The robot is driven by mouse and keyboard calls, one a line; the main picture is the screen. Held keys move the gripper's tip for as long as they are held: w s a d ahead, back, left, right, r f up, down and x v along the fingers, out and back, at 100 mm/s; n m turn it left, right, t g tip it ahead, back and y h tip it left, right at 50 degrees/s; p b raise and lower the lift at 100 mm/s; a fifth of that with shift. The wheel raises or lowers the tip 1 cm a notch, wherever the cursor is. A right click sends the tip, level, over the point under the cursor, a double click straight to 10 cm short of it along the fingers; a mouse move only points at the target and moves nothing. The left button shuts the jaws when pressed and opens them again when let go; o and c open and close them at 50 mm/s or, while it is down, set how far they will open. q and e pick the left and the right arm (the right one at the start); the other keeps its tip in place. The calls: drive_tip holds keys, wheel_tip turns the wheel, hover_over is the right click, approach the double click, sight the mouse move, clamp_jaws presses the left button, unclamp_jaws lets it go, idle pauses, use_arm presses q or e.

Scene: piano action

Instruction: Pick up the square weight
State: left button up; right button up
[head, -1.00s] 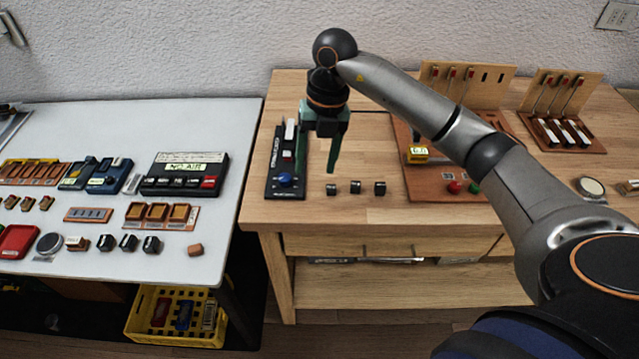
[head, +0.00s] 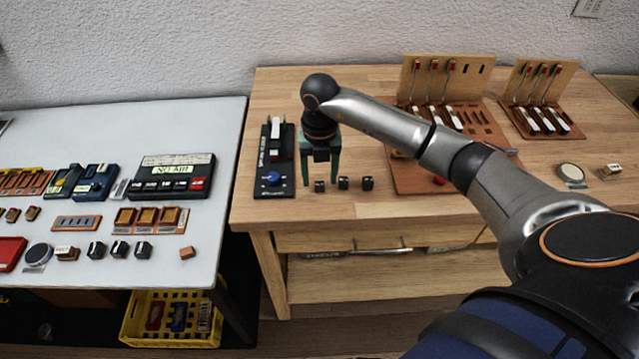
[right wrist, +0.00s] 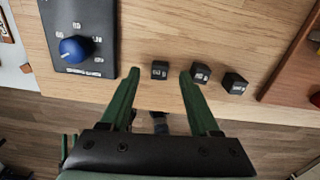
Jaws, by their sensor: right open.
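Three small black blocks with pale markings stand in a row near the front edge of the wooden table. The left block (head: 319,187) (right wrist: 160,69), the middle block (head: 343,183) (right wrist: 201,73) and the right block (head: 368,184) (right wrist: 235,83) look alike; I cannot tell which is the square weight. My right gripper (head: 320,182) (right wrist: 160,74) is open, with its green fingers pointing down. Its tips are either side of the left block, and the right fingertip is close to the middle block. I cannot tell whether the fingers touch anything. My left gripper is not in view.
A black panel with a blue knob (head: 273,178) (right wrist: 75,48) is just left of the blocks. A brown board (head: 408,185) lies to their right, partly behind my arm. A white table (head: 60,115) at left holds several devices and small blocks.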

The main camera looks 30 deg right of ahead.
drive_tip(key=shift+f, duration=0.8)
drive_tip(key=shift+c, duration=0.4)
clamp_jaws()
